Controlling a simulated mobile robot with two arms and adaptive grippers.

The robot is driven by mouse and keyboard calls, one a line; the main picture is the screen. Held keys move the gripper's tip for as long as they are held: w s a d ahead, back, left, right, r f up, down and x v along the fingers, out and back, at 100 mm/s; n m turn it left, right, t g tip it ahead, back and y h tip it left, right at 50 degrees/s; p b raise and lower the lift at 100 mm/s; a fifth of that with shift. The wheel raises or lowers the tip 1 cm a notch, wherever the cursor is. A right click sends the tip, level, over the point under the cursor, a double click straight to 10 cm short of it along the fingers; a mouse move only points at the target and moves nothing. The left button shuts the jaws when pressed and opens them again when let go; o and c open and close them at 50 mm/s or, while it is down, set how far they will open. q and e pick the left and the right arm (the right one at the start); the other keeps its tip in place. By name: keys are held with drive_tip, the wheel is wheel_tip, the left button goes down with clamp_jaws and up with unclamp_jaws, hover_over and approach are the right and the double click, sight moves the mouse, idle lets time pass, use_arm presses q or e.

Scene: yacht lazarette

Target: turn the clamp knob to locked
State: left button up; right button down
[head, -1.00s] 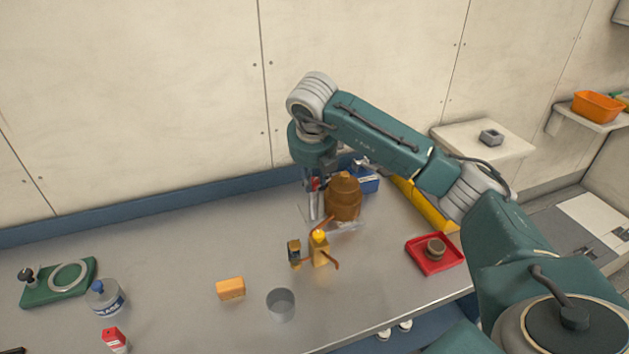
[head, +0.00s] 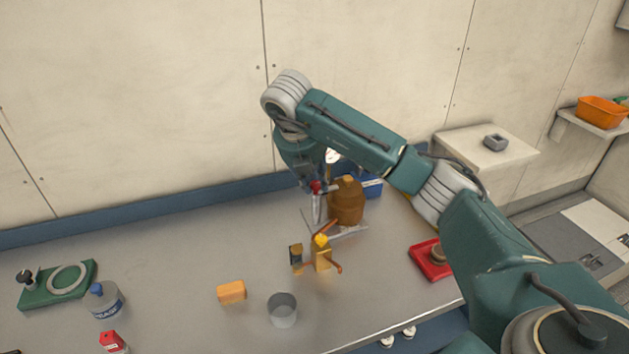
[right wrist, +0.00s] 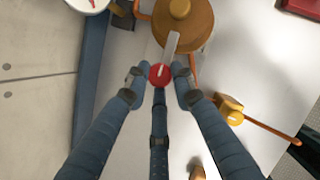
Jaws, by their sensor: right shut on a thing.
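The red knob (right wrist: 159,75) with a white pointer mark sits beside the brown barrel-shaped body (right wrist: 188,25) in the right wrist view. A pale flat bar lies just beyond the knob. My right gripper (right wrist: 160,84) has its fingers closed around the knob from both sides and below. In the head view the red knob (head: 316,187) shows small at the left of the brown body (head: 346,202), below my right wrist. The fingers are hard to make out there. No lock marking is readable. My left gripper is not in view.
A yellow fitting with orange handles (head: 321,258) stands just in front. A round gauge (right wrist: 88,4) is close by. An orange block (head: 231,292), a grey cup (head: 282,310), a bottle (head: 105,301) and a red tray (head: 430,261) are on the bench.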

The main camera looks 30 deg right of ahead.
drive_tip(key=shift+w+d+r, duration=0.1)
drive_tip(key=shift+w+r, duration=0.05)
drive_tip(key=shift+r, duration=0.15)
drive_tip(key=c, duration=1.5)
unclamp_jaws()
drive_tip(key=shift+c, duration=0.2)
drive_tip(key=shift+o, duration=0.4)
drive_tip(key=shift+f, duration=0.15)
drive_tip(key=v, duration=1.2)
